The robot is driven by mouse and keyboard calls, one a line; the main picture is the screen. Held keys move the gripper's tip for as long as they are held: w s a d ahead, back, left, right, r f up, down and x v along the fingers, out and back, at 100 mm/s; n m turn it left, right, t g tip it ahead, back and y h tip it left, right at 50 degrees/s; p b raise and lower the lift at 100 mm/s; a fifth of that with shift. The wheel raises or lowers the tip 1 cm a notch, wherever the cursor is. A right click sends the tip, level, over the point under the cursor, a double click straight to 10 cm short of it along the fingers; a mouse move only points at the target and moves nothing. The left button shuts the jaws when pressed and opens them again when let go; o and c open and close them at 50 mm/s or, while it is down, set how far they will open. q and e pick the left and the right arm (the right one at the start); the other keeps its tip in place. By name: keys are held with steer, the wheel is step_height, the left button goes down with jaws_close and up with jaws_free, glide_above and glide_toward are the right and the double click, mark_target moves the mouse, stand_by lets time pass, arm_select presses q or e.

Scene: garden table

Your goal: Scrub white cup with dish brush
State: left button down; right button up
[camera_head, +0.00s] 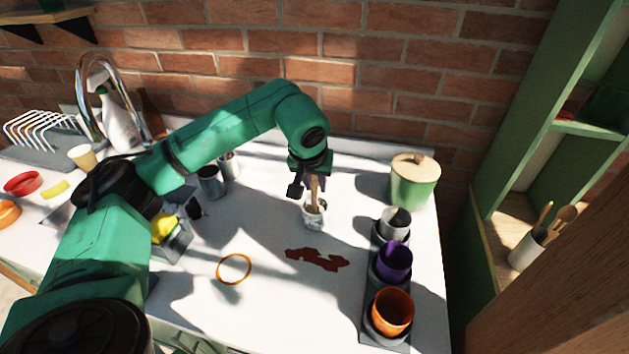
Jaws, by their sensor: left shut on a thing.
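My left gripper (308,181) points down over the middle of the counter, shut on the wooden handle of the dish brush (315,192). Another whitish-grey cup (395,222) stands in the far place of a dark tray (371,333) at the right. My right gripper is not in view.
The tray also holds a purple cup (394,261) and an orange cup (393,311). A green lidded pot (413,181) stands behind it. A reddish-brown stain (318,259) and an orange ring (234,269) lie in front. A dark cup (211,182) stands left.

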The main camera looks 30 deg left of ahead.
arm_select(q)
steer(key=shift+w+d, duration=0.35)
steer(key=shift+d, duration=0.05)
steer(key=shift+a, duration=0.4)
step_height(320, 180, up, 11)
steer(key=p, duration=0.9)
stand_by(0.6)
